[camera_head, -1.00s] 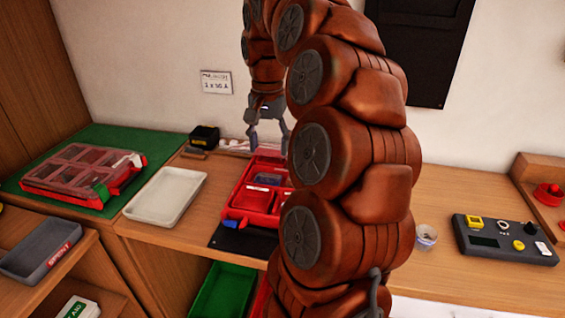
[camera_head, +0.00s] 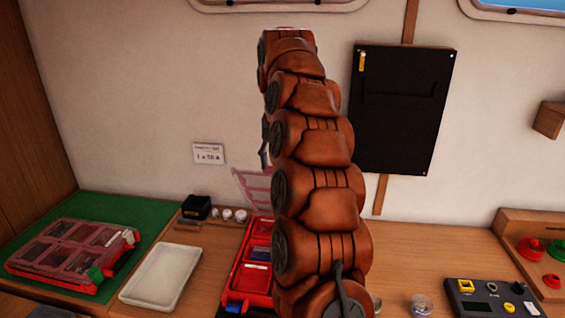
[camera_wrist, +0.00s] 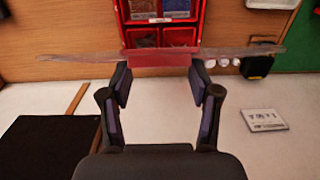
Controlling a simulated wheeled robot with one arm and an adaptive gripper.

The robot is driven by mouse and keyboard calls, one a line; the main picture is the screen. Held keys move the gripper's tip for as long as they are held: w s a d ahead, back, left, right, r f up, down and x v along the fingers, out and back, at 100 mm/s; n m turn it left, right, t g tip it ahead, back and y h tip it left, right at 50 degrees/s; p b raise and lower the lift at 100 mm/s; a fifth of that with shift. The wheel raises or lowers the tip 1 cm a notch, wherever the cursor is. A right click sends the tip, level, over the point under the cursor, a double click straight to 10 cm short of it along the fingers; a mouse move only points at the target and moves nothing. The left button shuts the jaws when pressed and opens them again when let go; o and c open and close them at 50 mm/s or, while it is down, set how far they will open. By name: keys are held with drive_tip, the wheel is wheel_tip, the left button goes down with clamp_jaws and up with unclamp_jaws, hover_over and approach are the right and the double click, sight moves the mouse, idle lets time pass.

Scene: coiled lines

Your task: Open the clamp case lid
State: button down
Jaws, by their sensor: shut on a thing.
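The red clamp case (camera_head: 237,289) stands on the wooden bench in the head view, partly hidden behind my arm. Its compartments are uncovered at the side I see, and they show at the top of the wrist view (camera_wrist: 205,12). Its clear, pinkish lid (camera_head: 252,188) stands raised at the back of the case. In the wrist view the lid (camera_wrist: 82,57) is nearly edge-on, with a red front piece (camera_wrist: 160,58) at its middle. My gripper (camera_wrist: 160,80) is shut on this piece. In the head view my arm hides most of the gripper.
Another red case (camera_head: 30,268) with its lid down lies on a green mat at left. A white tray (camera_head: 160,278) is beside it. A black box (camera_head: 197,207) and small white-topped jars (camera_head: 227,214) stand near the wall. A control box (camera_head: 485,300) is at right.

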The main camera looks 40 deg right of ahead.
drive_tip(key=shift+w+d+r+p, duration=0.2)
drive_tip(key=shift+w+d+p, duration=0.1)
drive_tip(key=shift+w+d, duration=0.2)
drive_tip(key=shift+c, duration=2.1)
unclamp_jaws()
drive_tip(key=shift+d+f, duration=0.1)
drive_tip(key=o, duration=0.4)
